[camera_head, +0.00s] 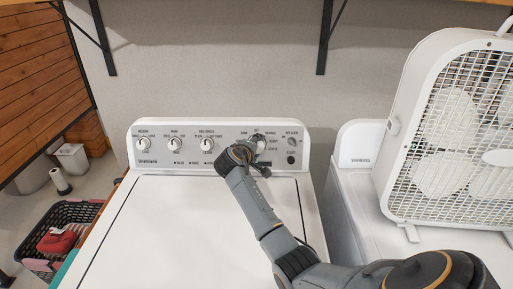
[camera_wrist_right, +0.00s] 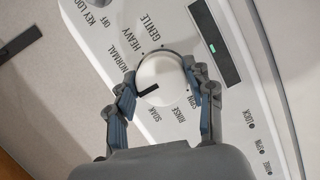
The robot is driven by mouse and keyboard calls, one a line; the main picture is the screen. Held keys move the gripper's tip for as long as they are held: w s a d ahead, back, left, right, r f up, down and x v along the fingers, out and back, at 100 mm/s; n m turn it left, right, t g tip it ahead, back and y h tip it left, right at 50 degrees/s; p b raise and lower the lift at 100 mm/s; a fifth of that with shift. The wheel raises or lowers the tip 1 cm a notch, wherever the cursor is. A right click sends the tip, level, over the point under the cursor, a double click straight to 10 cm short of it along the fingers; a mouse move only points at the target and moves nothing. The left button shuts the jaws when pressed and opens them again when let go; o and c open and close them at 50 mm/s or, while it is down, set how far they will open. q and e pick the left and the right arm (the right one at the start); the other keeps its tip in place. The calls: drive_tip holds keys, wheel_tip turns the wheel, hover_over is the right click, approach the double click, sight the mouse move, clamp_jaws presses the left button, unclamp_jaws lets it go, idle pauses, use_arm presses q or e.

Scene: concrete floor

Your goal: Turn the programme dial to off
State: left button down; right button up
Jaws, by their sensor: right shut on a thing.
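The programme dial (camera_wrist_right: 165,70) is a round white knob with a black pointer line, on the washing machine's control panel (camera_head: 222,131). My right gripper (camera_wrist_right: 160,82) is shut on the dial, with one finger on each side of its rim. In the head view, the right gripper (camera_head: 256,149) reaches the dial at the panel's right part and hides much of it. In the wrist view, the pointer aims lower left, between the printed words NORMAL and SOAK. The left finger covers the panel there. My left gripper is not in view.
Three other knobs sit left on the panel, one being the left knob (camera_head: 143,143). A smaller knob (camera_head: 291,142) is right of the dial. A white box fan (camera_head: 401,160) stands on the neighbouring machine (camera_head: 356,187). A basket (camera_head: 45,262) is at lower left.

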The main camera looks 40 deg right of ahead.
drive_tip(key=o, duration=1.2)
drive_tip(key=shift+c, duration=0.2)
drive_tip(key=v, duration=1.2)
drive_tip(key=shift+f, duration=0.1)
